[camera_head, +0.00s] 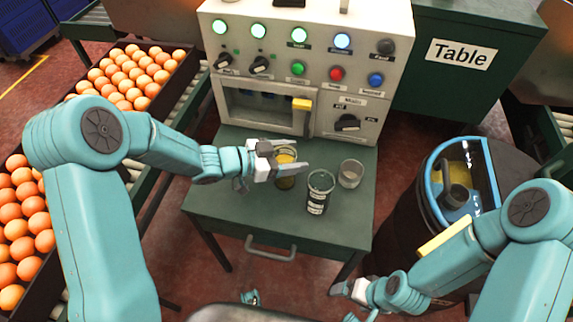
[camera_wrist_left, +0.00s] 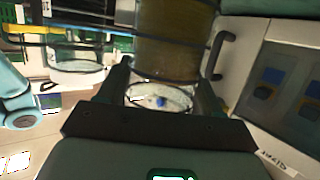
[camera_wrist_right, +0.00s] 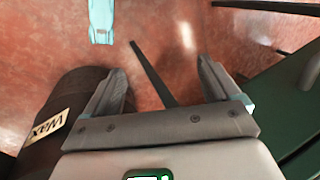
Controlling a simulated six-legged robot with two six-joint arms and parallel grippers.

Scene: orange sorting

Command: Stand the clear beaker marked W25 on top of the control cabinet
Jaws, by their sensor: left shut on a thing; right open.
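My left gripper (camera_head: 276,168) is shut on a glass beaker with amber contents (camera_head: 286,157) over the green table (camera_head: 225,205). In the left wrist view the amber beaker (camera_wrist_left: 175,45) stands between the fingers (camera_wrist_left: 163,90). A clear beaker with a dark label (camera_head: 318,192) stands to its right on the table, and another clear beaker (camera_head: 350,173) stands behind that one. The W25 mark is too small to read on any of them. The cream control cabinet (camera_head: 290,65) stands behind the beakers. My right gripper (camera_head: 355,290) is open and empty, low beyond the table's front.
Trays of oranges (camera_head: 130,75) lie on the left conveyor. A dark drum (camera_head: 410,200) with a blue rim stands right of the table; its label (camera_wrist_right: 47,130) shows in the right wrist view. A green cabinet signed Table (camera_head: 461,53) stands at the back right.

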